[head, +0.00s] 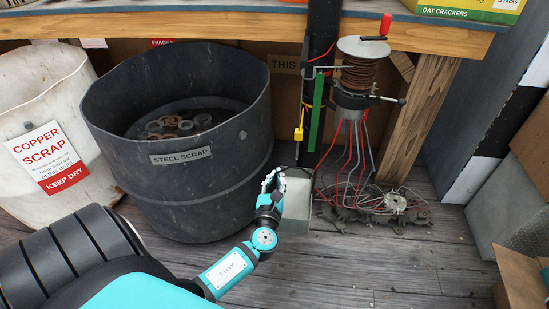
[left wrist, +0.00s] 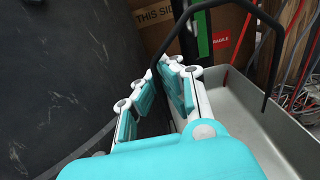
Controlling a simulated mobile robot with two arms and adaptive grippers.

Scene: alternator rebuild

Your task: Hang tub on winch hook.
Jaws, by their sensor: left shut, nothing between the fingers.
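A small grey metal tub (head: 297,207) stands on the floor right of my left gripper (head: 272,180) in the head view. In the left wrist view the tub (left wrist: 285,135) is at the right, and its black handle (left wrist: 262,50) arches up over it. My left gripper (left wrist: 163,78) is shut and empty beside the tub; one side of the handle passes behind its fingers. I cannot tell if they touch. A spool of brown cable with a red-knobbed crank (head: 357,75) is on the dark post. A small yellow piece (head: 298,134) hangs left of the post; I cannot tell whether it is the hook.
A black steel scrap drum (head: 200,190) stands close left of the gripper, and a white copper scrap drum (head: 35,110) is farther left. Red and grey wires run down to a dark greasy metal pile (head: 370,208) right of the tub.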

